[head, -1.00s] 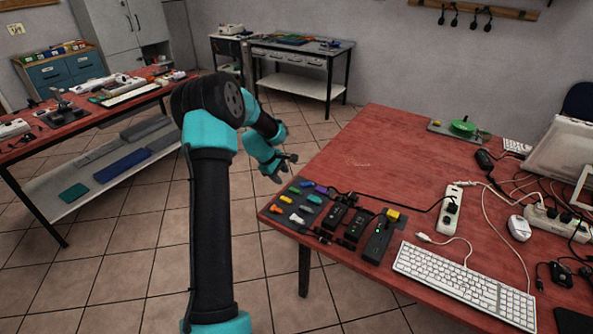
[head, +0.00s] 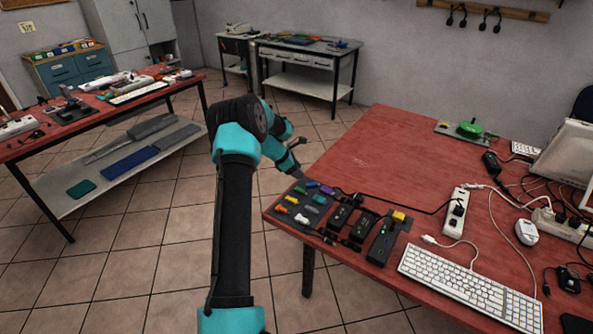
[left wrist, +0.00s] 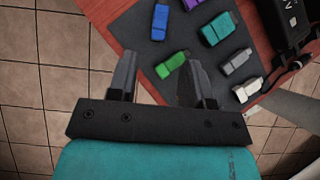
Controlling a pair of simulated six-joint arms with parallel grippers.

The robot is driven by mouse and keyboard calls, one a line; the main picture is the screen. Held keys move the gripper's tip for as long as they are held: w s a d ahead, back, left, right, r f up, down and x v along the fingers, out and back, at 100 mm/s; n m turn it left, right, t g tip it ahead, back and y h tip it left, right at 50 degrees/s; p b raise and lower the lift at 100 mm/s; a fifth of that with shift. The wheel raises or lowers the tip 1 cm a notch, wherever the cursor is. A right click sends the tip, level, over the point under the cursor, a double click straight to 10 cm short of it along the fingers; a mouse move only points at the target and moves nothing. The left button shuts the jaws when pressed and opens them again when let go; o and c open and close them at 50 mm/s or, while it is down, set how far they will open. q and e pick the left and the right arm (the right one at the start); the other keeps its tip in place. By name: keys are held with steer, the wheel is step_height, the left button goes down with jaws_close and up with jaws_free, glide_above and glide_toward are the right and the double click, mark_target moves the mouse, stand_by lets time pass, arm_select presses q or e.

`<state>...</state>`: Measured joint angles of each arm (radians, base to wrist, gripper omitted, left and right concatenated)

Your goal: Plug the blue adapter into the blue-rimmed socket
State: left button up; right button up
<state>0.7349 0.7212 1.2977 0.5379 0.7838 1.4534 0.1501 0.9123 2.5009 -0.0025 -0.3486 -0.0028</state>
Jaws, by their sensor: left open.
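The blue adapter (left wrist: 160,21) lies on a dark mat (left wrist: 128,18) in the left wrist view, beyond a green adapter (left wrist: 171,65). My left gripper (left wrist: 157,60) is open and empty, with its fingers apart on the near side of the green adapter. In the head view the left gripper (head: 295,158) is over the left edge of the red table, near the mat. Black socket boxes (head: 338,218) stand right of the mat. I cannot make out a blue rim on any socket. My right gripper is not in view.
Purple (left wrist: 195,4), teal (left wrist: 226,27), grey (left wrist: 237,62) and white (left wrist: 250,92) adapters lie close by on the mat. A keyboard (head: 468,289) and a power strip (head: 457,210) with cables lie to the right. The far left part of the table (head: 385,145) is clear.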

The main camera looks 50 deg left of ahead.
mark_target(312, 184)
arm_select(q)
steer(key=shift+x, duration=4.35)
jaws_close()
steer(key=shift+r, duration=3.5)
